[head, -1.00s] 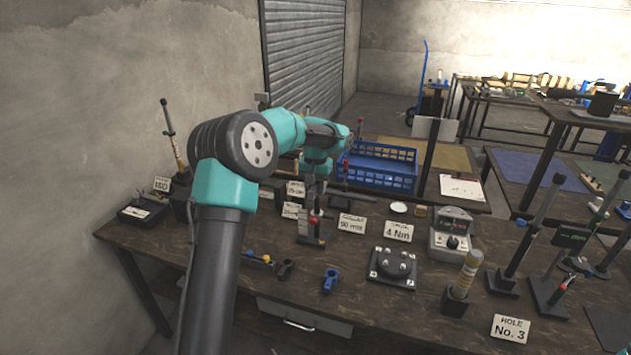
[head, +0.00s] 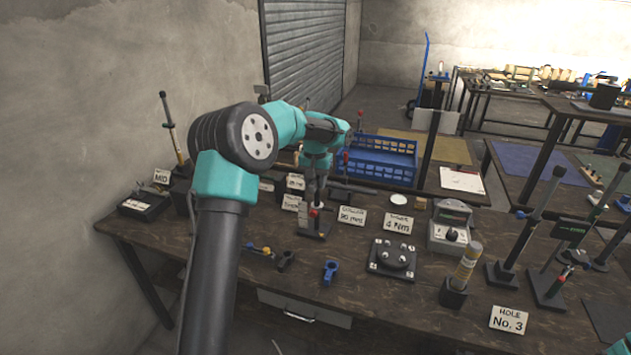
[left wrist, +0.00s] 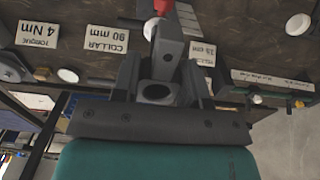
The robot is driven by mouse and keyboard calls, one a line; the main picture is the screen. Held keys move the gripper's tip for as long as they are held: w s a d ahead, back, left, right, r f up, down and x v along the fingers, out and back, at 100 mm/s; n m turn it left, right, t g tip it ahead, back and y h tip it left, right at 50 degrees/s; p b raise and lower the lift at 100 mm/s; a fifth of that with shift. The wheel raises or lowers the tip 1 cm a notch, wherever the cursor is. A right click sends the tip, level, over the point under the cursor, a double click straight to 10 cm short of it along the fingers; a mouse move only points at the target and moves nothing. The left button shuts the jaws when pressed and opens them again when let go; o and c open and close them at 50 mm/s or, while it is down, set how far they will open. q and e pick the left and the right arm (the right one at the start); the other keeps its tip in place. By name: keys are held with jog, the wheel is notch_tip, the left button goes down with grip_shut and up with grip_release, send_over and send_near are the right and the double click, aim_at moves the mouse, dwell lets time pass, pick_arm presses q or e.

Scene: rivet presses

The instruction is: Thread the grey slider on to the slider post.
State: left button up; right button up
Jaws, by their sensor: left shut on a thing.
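My left gripper (head: 312,203) is shut on a grey block, which I take for the grey slider. In the left wrist view the slider (left wrist: 169,48) lies between the two fingers (left wrist: 157,88). A dark round hole shows between the fingers, with nothing visible through it. My right gripper is not in view.
Signs reading COLLAR 90 mm (head: 352,216) and 4 Nm (head: 399,223) stand to the right. A blue crate (head: 378,160) stands behind.

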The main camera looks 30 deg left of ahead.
aim_at(314, 207)
pick_arm(q)
jog(key=shift+f, duration=3.85)
dwell(0.8)
jog(key=o, duration=1)
jog(key=shift+a, duration=0.15)
jog(key=shift+r, duration=0.15)
jog(key=shift+w+r, duration=0.1)
jog(key=shift+r, duration=0.15)
jog(key=r, duration=1.6)
jog(key=shift+d+r, duration=0.3)
jog(key=shift+r, duration=0.05)
jog(key=shift+f, duration=0.1)
